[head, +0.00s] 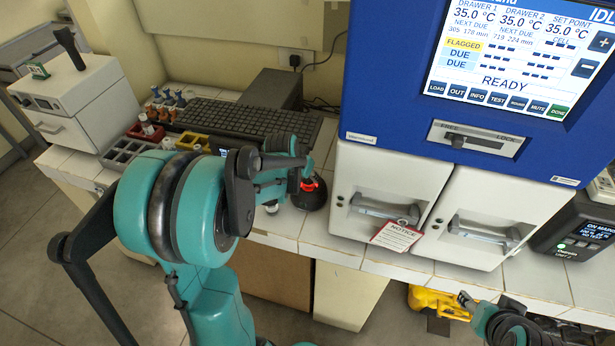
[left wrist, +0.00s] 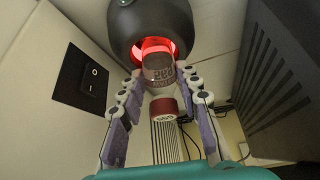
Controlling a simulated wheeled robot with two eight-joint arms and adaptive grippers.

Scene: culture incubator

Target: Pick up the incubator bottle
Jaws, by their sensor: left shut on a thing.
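The incubator bottle (left wrist: 160,72) shows in the left wrist view as a small cylinder with dark print. A dark red cap-like end (left wrist: 162,108) shows just below it. The bottle is at the red-lit opening of a dark round device (left wrist: 150,22); how far inside it sits, I cannot tell. My left gripper (left wrist: 161,76) is shut on the bottle, one finger on each side. In the head view my left gripper (head: 288,172) is beside the black round device (head: 310,197), and my arm hides much of this area. My right gripper (head: 488,304) is low at the right, partly seen.
The blue and white incubator (head: 391,159) with two drawers and a notice tag (head: 396,236) stands right of the device. A keyboard (head: 245,121), colored racks (head: 128,152) and a grey box (head: 273,88) are behind my left arm. The white tiled bench edge (head: 345,250) runs in front.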

